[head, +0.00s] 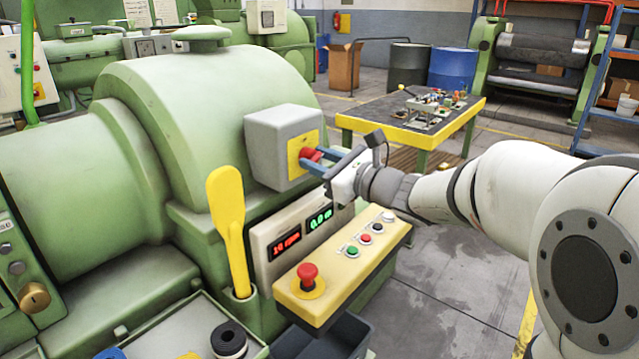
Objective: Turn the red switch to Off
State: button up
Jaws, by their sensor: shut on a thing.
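The red switch (309,155) sits on a yellow plate on the right face of a grey box (262,150), which is mounted on the green extruder (165,120). My gripper (316,160) reaches in from the right, and its blue-grey fingers are shut on the red switch. The fingers and their tips cover part of the switch, so its exact angle and any position labels cannot be read.
Below the box are a panel with red and green digits (285,245) and a yellow control box (340,285) with a red mushroom button (308,274). A yellow paddle (229,225) stands at left. A yellow-edged table (410,122) stands behind my arm.

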jog(key=n+b, duration=0.4)
jog(key=b, duration=0.2)
jog(key=n+b, duration=0.4)
jog(key=b, duration=0.3)
jog(key=n+b, duration=0.5)
jog(key=b, duration=0.2)
jog(key=shift+f+g+y, duration=0.3)
jog(key=shift+f+y, duration=0.05)
jog(key=shift+y, duration=0.05)
jog(key=shift+n, duration=0.3)
jog(key=o, duration=0.9)
jog(key=shift+r, duration=0.25)
jog(key=shift+d, duration=0.1)
